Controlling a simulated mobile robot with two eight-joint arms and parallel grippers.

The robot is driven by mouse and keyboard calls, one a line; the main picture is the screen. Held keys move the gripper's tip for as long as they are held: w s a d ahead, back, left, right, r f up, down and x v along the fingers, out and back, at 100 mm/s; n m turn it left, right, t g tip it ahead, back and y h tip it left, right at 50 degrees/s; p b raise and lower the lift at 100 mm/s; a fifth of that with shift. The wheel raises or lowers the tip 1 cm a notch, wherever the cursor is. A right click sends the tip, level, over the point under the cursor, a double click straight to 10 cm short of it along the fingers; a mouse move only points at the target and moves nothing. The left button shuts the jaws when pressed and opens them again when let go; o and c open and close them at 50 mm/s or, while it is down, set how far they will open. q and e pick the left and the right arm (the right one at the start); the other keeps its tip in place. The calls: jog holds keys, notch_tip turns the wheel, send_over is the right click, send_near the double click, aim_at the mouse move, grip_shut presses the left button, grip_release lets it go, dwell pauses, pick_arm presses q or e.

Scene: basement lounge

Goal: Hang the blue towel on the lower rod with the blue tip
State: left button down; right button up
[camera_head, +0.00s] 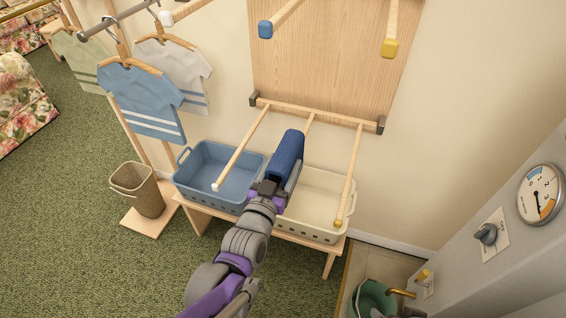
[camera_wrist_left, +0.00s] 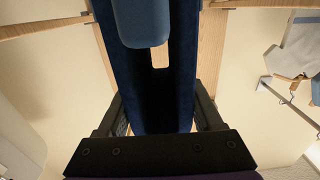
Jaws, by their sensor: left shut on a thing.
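The dark blue towel (camera_head: 287,152) is folded lengthwise and held by my left gripper (camera_head: 268,189), which is shut on it, above the gap between the two baskets. The towel lies along the middle lower rod (camera_head: 310,119) and covers most of it. In the left wrist view the towel (camera_wrist_left: 184,70) runs between my gripper fingers (camera_wrist_left: 158,120). A light blue rod tip (camera_wrist_left: 143,24) shows there in front of the towel, its wooden rod running back between the two flanks. Contact between towel and rod cannot be told.
Lower rods with a white tip (camera_head: 215,187) and a yellow tip (camera_head: 338,222) flank the towel. Upper rods with blue (camera_head: 265,29) and yellow (camera_head: 390,48) tips project above. A blue basket (camera_head: 190,190) and cream basket (camera_head: 310,228) stand below. Hung shirts (camera_head: 140,95) are left.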

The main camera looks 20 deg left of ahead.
pick_arm(q)
jog(key=shift+f+b, duration=2.75)
jog(key=shift+f, duration=1.35)
pick_arm(e)
notch_tip(320, 180, down, 7)
jog(key=shift+w, duration=0.2)
jog(key=shift+f, duration=0.1)
pick_arm(q)
grip_release()
jog(key=s+p, duration=0.2)
jog(key=s, duration=0.9)
jog(key=shift+a, duration=0.2)
pick_arm(e)
notch_tip(320, 180, up, 2)
jog(key=shift+s+r, duration=0.15)
jog(key=shift+r, duration=0.05)
pick_arm(q)
jog(key=shift+w, duration=0.1)
